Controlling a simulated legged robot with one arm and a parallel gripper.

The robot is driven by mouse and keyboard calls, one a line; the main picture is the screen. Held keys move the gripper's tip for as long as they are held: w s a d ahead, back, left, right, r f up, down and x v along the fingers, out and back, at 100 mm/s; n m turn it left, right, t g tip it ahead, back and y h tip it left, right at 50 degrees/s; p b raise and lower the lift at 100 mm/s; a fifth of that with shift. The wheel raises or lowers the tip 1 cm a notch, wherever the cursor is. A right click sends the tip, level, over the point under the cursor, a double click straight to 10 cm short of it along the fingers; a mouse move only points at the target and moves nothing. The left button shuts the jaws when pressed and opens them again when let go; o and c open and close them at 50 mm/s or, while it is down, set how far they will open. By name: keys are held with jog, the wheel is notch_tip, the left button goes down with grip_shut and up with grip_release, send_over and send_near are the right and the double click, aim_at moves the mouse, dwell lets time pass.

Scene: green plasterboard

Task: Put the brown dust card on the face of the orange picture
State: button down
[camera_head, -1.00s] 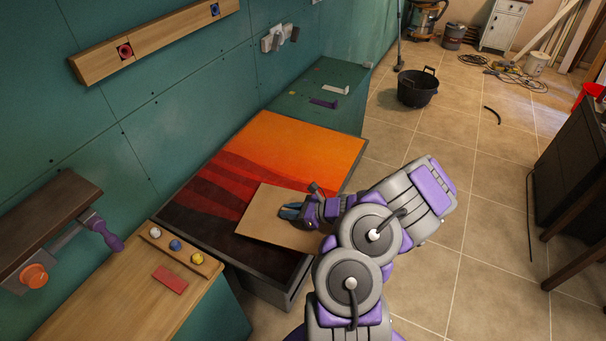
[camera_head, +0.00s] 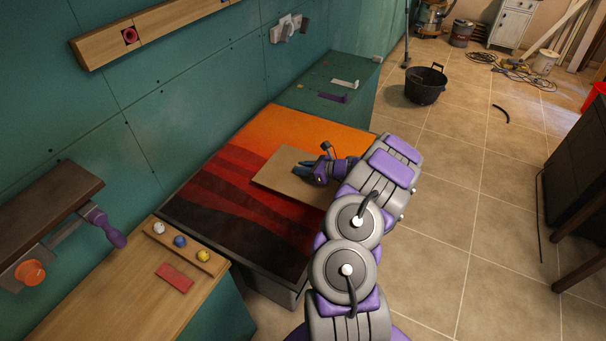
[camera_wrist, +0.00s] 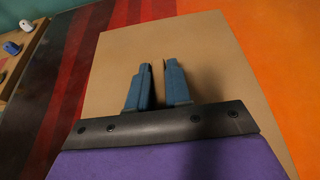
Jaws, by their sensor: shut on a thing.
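The brown dust card (camera_head: 272,174) is a flat tan sheet over the right middle of the orange picture (camera_head: 250,210). The picture lies face up, orange at the far end, with dark red and black bands toward the near end. My gripper (camera_head: 300,170) is shut on the card, its blue fingers above the card's face. In the wrist view, the fingers (camera_wrist: 159,68) stand close together over the card (camera_wrist: 205,45), with the picture's orange (camera_wrist: 285,50) and red areas around it. I cannot tell whether the card touches the picture. My arm hides the card's right end.
A wooden bench (camera_head: 120,290) at the near left holds a red block (camera_head: 174,277) and a rack with several coloured knobs. A green surface (camera_head: 310,95) with small strips lies beyond the picture. A black bucket (camera_head: 424,86) stands on the open tiled floor.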

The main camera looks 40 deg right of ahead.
jog(key=shift+w+d+f, duration=0.1)
jog(key=shift+w+d, duration=0.1)
jog(key=shift+w, duration=0.25)
jog(key=shift+w+d+f, duration=0.1)
jog(key=shift+w+d, duration=0.05)
jog(key=shift+w, duration=0.3)
jog(key=f, duration=0.1)
jog(key=f+b, duration=0.1)
jog(key=f, duration=0.1)
jog(key=shift+d+f+b, duration=0.25)
jog(key=shift+b, duration=0.1)
jog(key=shift+r, duration=0.1)
jog(key=shift+a, duration=0.15)
jog(key=c, duration=1.1)
grip_release()
jog(key=shift+o, duration=0.2)
jog(key=shift+s, duration=0.1)
